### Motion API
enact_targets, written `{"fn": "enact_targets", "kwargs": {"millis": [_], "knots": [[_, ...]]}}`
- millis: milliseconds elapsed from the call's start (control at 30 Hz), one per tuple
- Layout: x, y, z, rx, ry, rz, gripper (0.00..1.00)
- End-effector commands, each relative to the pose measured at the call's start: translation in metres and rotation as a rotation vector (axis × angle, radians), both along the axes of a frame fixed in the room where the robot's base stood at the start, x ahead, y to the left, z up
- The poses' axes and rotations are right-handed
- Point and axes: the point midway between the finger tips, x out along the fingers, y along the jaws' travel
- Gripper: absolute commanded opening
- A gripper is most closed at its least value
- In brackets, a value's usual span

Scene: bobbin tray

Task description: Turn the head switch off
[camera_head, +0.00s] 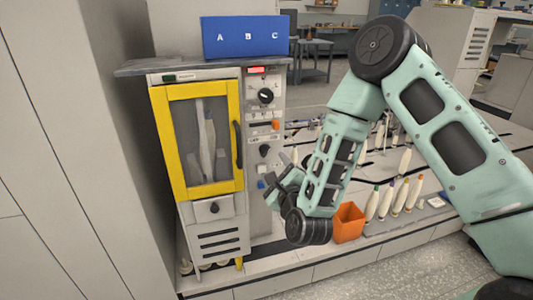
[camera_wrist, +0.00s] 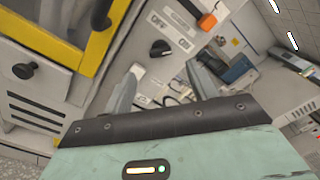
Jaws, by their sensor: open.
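A narrow control panel (camera_head: 263,215) runs down the right side of the yellow-framed cabinet. It carries a large black dial (camera_head: 265,96), an orange switch (camera_head: 276,124) and a smaller black knob (camera_head: 264,150). In the wrist view the black knob (camera_wrist: 160,48) sits beside printed OFF and ON labels, with the orange switch (camera_wrist: 207,20) at the top. I cannot tell which control is named the head switch, or the knob's exact setting. My gripper (camera_wrist: 164,68) is open and empty, its fingers apart below the knob. In the head view my gripper (camera_head: 273,180) is beside the lower panel.
The yellow-framed door (camera_head: 165,140) is closed, with a black handle (camera_head: 238,145). A blue ABC box (camera_head: 244,36) stands on top. An orange bin (camera_head: 348,222) and several bobbins (camera_head: 385,200) stand on the bench to the right. A blue button (camera_head: 262,184) is low on the panel.

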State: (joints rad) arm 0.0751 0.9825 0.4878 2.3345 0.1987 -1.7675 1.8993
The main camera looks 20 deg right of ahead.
Motion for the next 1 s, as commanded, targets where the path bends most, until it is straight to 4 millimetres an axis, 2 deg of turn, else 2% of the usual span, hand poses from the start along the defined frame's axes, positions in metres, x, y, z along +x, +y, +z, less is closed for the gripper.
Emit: {"fn": "enact_targets", "kwargs": {"millis": [33, 200, 400, 600, 867, 1000], "knots": [[0.012, 0.000, 0.002, 0.000, -0.003, -0.001, 0.58], [0.046, 0.000, 0.001, 0.000, -0.003, -0.001, 0.58], [0.074, 0.000, 0.000, 0.000, -0.001, 0.000, 0.58], [0.085, 0.000, 0.000, 0.000, 0.000, 0.001, 0.58], [0.086, 0.000, 0.000, 0.000, 0.001, 0.001, 0.58], [0.086, 0.000, 0.000, 0.000, 0.001, 0.001, 0.19]]}}
